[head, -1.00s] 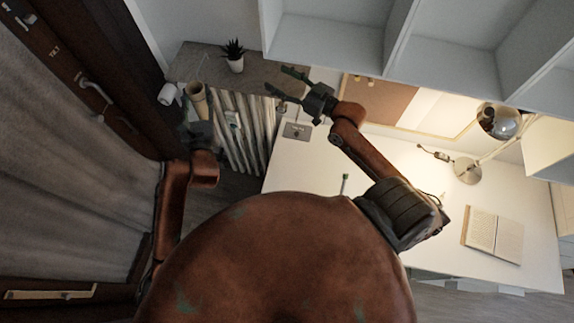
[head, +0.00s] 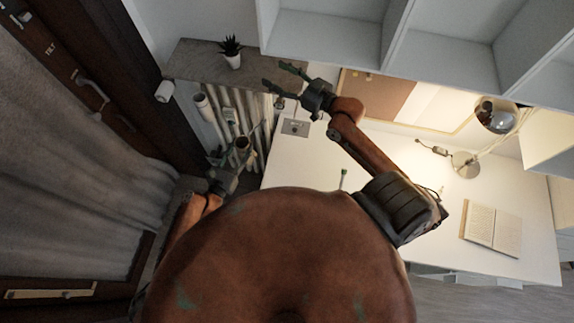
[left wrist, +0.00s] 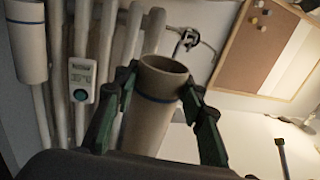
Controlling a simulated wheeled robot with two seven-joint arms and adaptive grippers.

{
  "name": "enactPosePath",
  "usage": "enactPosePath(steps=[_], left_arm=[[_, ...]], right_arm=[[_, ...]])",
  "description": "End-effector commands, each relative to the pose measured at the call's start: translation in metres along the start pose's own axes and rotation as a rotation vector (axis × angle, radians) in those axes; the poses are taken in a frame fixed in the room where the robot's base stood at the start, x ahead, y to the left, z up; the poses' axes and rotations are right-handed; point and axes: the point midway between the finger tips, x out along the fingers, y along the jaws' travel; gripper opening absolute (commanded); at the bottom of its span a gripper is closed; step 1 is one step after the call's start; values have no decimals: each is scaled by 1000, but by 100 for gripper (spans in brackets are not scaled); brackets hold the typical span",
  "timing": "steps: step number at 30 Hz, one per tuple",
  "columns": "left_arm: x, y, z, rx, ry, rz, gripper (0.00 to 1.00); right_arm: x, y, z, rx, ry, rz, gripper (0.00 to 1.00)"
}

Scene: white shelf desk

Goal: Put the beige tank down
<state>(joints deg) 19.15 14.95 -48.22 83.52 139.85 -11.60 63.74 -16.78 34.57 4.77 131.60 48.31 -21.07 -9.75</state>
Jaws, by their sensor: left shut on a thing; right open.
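The beige tank (left wrist: 150,112) is an open-topped cylinder with a dark blue band near its rim. In the left wrist view it stands between the green fingers of my left gripper (left wrist: 158,88), which is shut on it. Its lower end is hidden behind the gripper body. In the head view the tank's dark opening (head: 242,144) shows at my left gripper (head: 239,143), in front of the radiator and left of the desk.
A similar banded cylinder (left wrist: 26,45) is by the radiator pipes (left wrist: 103,45), near a small display device (left wrist: 81,78). A grey ledge (head: 195,62) holds a potted plant (head: 231,55).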

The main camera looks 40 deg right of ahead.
Motion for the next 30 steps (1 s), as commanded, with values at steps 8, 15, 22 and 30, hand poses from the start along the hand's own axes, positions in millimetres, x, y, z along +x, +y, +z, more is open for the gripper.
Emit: enactPosePath(steps=[8, 15, 22, 30], left_arm=[[21, -122, -24, -2, -4, -143, 0], [25, -166, -30, 0, -1, -194, 0], [26, -169, -63, -4, 1, -197, 0], [26, -168, -88, 1, -1, -198, 0]], right_arm=[[0, 0, 0, 0, 0, 0, 56], [0, 0, 0, 0, 0, 0, 56], [0, 0, 0, 0, 0, 0, 56], [0, 0, 0, 0, 0, 0, 56]])
